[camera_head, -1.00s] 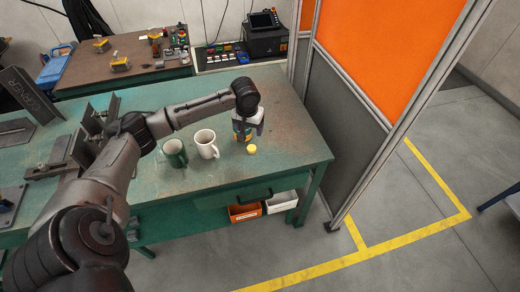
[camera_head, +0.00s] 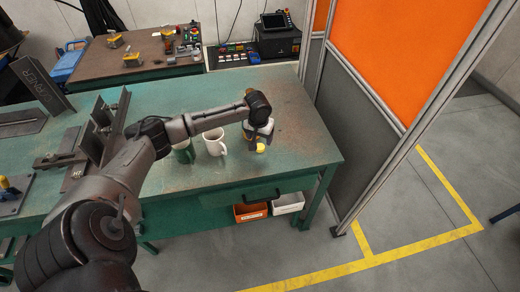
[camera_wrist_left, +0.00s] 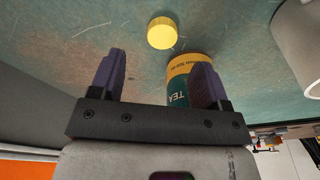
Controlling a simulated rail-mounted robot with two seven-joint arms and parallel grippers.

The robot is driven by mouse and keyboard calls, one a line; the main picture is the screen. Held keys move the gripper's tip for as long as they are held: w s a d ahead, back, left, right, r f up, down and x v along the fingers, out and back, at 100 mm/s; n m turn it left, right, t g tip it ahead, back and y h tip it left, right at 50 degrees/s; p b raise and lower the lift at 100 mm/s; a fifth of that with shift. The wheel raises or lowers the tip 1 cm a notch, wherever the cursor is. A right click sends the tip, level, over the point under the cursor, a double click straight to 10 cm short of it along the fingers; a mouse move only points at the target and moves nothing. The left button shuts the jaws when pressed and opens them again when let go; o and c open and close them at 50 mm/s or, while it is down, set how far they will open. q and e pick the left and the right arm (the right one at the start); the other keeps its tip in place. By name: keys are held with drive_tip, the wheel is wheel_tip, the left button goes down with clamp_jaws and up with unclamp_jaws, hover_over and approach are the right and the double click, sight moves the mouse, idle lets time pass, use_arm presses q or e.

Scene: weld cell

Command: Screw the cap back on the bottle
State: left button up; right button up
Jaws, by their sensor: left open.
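A yellow cap (camera_head: 260,148) lies on the green table near its front right edge. It also shows in the left wrist view (camera_wrist_left: 162,33), ahead of my fingers. My left gripper (camera_head: 259,136) hangs just behind the cap, apart from it. In the wrist view its two purple-grey fingers (camera_wrist_left: 157,72) are spread, with nothing held. A yellow and teal container labelled TEA (camera_wrist_left: 178,88), probably the bottle, shows partly behind the right finger. I cannot tell whether they touch. In the head view the gripper hides most of it. My right gripper is not in view.
A white mug (camera_head: 214,143) and a green mug (camera_head: 184,152) stand left of the cap. Metal fixtures (camera_head: 103,125) occupy the table's left. An orange and grey partition (camera_head: 358,130) stands just past the right edge. The table front right is clear.

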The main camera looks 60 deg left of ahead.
sight(260, 147)
use_arm(q)
drive_tip(key=shift+f, duration=0.5)
drive_tip(key=shift+w+a+f+b, duration=0.2)
drive_tip(key=shift+f+b, duration=0.4)
drive_tip(key=shift+f, duration=0.7)
drive_tip(key=shift+w+a+f+b, duration=0.15)
drive_tip(key=shift+f+b, duration=0.45)
drive_tip(key=shift+f, duration=0.7)
drive_tip(key=shift+s, duration=0.1)
drive_tip(key=shift+c, duration=0.2)
drive_tip(key=c, duration=1)
drive_tip(key=shift+o, duration=0.2)
drive_tip(key=shift+r, duration=0.1)
